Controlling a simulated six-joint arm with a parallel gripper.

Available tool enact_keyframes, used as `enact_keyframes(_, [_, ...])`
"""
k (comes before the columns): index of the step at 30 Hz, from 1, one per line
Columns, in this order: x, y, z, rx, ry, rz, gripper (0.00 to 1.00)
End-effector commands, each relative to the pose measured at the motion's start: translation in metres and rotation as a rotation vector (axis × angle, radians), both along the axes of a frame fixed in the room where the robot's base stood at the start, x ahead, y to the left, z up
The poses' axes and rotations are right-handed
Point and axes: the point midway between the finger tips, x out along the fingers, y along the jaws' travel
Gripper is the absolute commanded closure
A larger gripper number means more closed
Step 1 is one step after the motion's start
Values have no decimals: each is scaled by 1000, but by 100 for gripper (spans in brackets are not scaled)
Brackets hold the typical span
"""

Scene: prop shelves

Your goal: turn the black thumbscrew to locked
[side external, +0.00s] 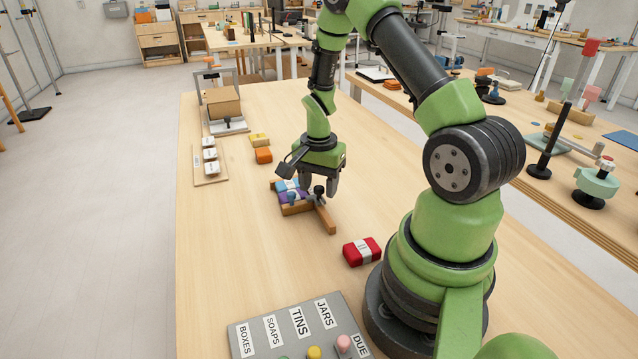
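The black thumbscrew (319,190) stands on a small wooden fixture (326,217) in the middle of the table, near where its bars meet. A blue knob (291,198) is on the fixture to its left. Blue and purple wrapped blocks (287,186) sit at the fixture's left side. My gripper (319,184) points down over the fixture. Its fingers look apart, with the thumbscrew's head between or just in front of them. Whether they touch it cannot be told. The thumbscrew's turn position is too small to read.
A red packet with a pale band (362,251) lies near my base. A cardboard box (222,103) stands farther back. A grey labelled board (270,350) is in front. The table left of the fixture is clear.

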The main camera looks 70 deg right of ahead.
Motion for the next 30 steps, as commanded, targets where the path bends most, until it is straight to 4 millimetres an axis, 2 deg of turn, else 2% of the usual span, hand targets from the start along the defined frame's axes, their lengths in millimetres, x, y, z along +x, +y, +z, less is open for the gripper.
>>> enact_keyframes(8, [0,0,4,0,0,0,50])
enact_keyframes(11, [0,0,16,-2,-2,1,50])
enact_keyframes(22, [0,0,83,-3,-4,0,50])
enact_keyframes(25, [0,0,94,-2,-2,0,50])
enact_keyframes(30, [0,0,100,0,0,1,50])
